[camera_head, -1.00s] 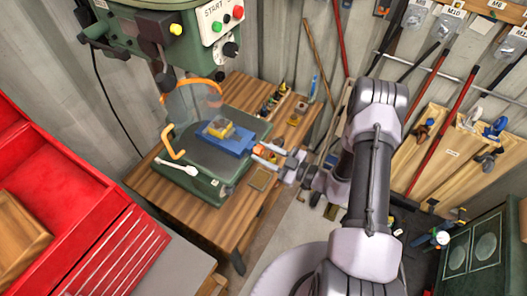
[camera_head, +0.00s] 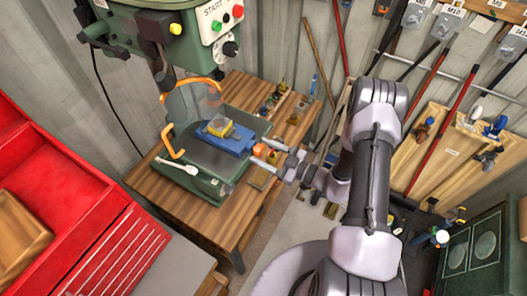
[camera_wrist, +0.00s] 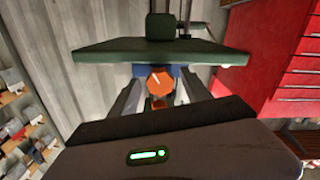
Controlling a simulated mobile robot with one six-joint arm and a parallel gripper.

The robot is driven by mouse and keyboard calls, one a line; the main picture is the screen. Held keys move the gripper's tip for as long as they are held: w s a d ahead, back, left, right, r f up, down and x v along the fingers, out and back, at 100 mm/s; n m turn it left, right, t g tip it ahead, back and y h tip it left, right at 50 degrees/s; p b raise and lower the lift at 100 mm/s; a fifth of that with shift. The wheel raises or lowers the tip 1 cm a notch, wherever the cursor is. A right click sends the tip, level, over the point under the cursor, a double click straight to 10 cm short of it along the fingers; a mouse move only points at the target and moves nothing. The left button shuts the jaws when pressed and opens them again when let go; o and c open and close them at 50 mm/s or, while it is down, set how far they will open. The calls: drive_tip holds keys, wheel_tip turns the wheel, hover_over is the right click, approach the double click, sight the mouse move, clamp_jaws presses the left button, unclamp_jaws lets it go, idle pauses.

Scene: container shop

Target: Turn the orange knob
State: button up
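The orange knob (camera_head: 259,149) is at the near right end of a blue vise (camera_head: 232,145) on a green machine table. In the wrist view the knob (camera_wrist: 160,82) is a faceted orange disc with a pale pointer mark, tilted up to the left. My gripper (camera_head: 261,152) is open and faces the knob from the right. In the wrist view its two fingers stand on either side of the knob, with gaps showing between. A yellow block (camera_head: 220,127) sits in the vise.
The green machine table (camera_wrist: 160,50) spans above the knob in the wrist view. A clear guard with an orange frame (camera_head: 190,100) and the drill press head (camera_head: 165,35) stand over it. A red tool cabinet (camera_head: 85,200) is at left. Small items lie on the wooden bench.

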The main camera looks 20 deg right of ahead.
drive_tip(key=b+v, duration=0.1)
drive_tip(key=v, duration=1.6)
drive_tip(key=shift+s, duration=0.2)
drive_tip(key=shift+d+r, duration=0.1)
drive_tip(key=shift+d, duration=0.05)
